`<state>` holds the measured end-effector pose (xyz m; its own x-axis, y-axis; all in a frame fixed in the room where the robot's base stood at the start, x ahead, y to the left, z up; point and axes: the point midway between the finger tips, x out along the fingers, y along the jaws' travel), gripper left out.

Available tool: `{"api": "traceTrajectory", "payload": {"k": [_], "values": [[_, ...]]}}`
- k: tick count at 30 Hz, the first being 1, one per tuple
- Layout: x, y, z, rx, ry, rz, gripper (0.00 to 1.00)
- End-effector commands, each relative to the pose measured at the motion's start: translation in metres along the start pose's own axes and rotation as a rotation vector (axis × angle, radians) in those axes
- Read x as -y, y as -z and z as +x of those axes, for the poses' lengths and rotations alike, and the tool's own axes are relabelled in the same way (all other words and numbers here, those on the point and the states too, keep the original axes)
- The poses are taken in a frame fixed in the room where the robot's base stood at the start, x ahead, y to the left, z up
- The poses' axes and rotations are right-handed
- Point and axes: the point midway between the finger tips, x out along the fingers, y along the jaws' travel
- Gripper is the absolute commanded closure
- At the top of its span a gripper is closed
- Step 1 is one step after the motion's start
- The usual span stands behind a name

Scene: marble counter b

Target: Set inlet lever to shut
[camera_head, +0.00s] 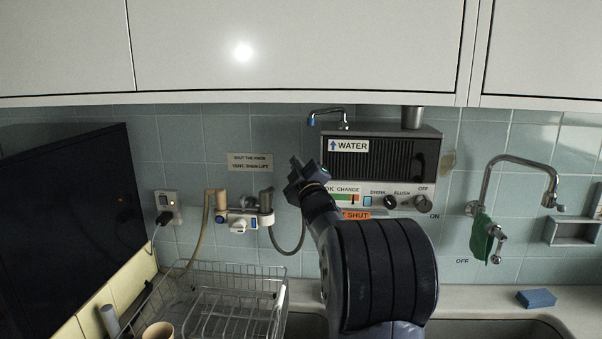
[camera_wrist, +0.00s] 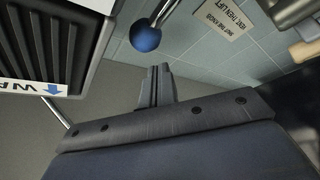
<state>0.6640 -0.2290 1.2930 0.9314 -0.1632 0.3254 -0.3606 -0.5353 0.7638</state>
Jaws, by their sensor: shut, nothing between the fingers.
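The water unit (camera_head: 385,165) hangs on the tiled wall, with a "WATER" label, a dark grille and front knobs. A chrome arm with a blue tip (camera_head: 311,119) sticks out left from its top; a blue ball on a chrome rod (camera_wrist: 145,36) shows in the wrist view. I cannot tell whether this is the inlet lever. An orange label (camera_head: 355,214) reading "SHUT" is partly hidden by my arm. My gripper (camera_head: 298,172) is shut and empty at the unit's left side, below the blue tip. Its fingers (camera_wrist: 156,85) point towards the ball, apart from it in the picture.
A valve fitting (camera_head: 240,219) with hoses is on the wall to the left, under a sign (camera_head: 250,161). A wire dish rack (camera_head: 225,310) stands below. A metal cup (camera_head: 412,117) stands on the unit. A tap (camera_head: 520,165) with a green cloth is at right.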

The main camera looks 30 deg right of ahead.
Motion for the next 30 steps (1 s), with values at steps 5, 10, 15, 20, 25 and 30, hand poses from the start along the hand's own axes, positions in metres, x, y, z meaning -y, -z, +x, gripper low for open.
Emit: {"api": "traceTrajectory", "payload": {"k": [5, 10, 15, 20, 25, 30], "values": [[0.0, 0.006, -0.03, -0.004, -0.003, -0.002, 1.0], [-0.002, 0.008, -0.062, -0.007, -0.004, -0.002, 1.0], [-0.003, 0.009, -0.086, -0.008, -0.004, -0.002, 1.0], [-0.003, 0.009, -0.096, -0.009, -0.002, -0.002, 1.0], [-0.003, 0.01, -0.098, -0.009, -0.002, -0.001, 1.0], [-0.004, 0.01, -0.098, -0.009, -0.002, -0.002, 1.0]]}}
